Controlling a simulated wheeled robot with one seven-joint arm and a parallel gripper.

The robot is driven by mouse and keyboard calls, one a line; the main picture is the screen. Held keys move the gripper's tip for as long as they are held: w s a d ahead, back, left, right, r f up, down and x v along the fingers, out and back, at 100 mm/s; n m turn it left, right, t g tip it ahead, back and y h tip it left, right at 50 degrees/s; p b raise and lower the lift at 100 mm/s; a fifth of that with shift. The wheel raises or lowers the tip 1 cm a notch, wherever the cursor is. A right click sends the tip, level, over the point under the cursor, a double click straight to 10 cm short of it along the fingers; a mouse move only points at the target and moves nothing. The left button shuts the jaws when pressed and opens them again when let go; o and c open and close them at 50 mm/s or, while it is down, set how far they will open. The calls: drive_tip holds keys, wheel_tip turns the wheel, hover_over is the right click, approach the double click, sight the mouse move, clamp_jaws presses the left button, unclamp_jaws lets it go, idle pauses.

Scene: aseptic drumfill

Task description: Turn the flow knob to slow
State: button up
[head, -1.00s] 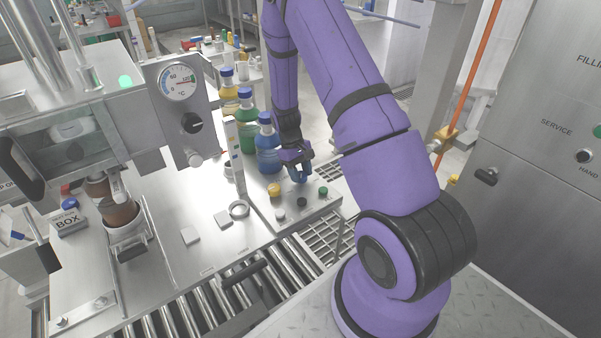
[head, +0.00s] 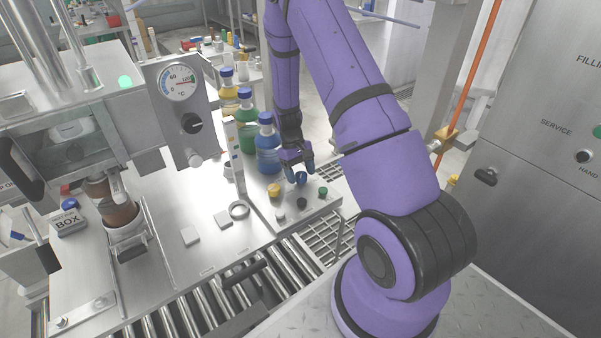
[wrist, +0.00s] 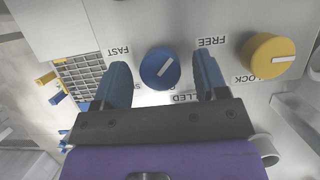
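The blue knob (wrist: 160,69) with a white pointer line sits on a steel panel, centred between my fingers in the wrist view. Its line slants between upper right and lower left. The upside-down label FAST is at its upper left; a label starting with S below that is mostly hidden by my left finger. My gripper (wrist: 162,75) is open, one blue finger on each side of the knob, with gaps showing. In the head view, my gripper (head: 299,169) is over the panel's back edge, at the blue knob (head: 301,178).
A yellow knob (wrist: 264,57) with LOCK and FREE labels is beside it; it also shows in the head view (head: 274,190). Grey, black and green buttons (head: 323,191) line the panel's front. Blue-capped bottles (head: 267,150) stand close behind my gripper's left side.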

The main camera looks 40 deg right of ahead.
drive_tip(key=v, duration=1)
drive_tip(key=shift+r, duration=0.4)
drive_tip(key=shift+w, duration=0.1)
drive_tip(key=s+a+r+t, duration=0.2)
drive_tip(key=a+r, duration=0.1)
drive_tip(key=r, duration=0.4)
drive_tip(key=s+a+r+t, duration=0.1)
drive_tip(key=s+a+r, duration=0.2)
drive_tip(key=r, duration=0.5)
drive_tip(key=s+a+r+t, duration=0.2)
drive_tip(key=a+r, duration=0.1)
drive_tip(key=r, duration=0.4)
drive_tip(key=s+a+r+t, duration=0.2)
drive_tip(key=s+a+r, duration=0.2)
drive_tip(key=s, duration=0.6)
drive_tip(key=s+a+r+n+t, duration=0.1)
drive_tip(key=s+a+r+t, duration=0.2)
drive_tip(key=s+r, duration=0.3)
drive_tip(key=s+a, duration=0.1)
drive_tip(key=s, duration=0.3)
drive_tip(key=shift+r, duration=0.25)
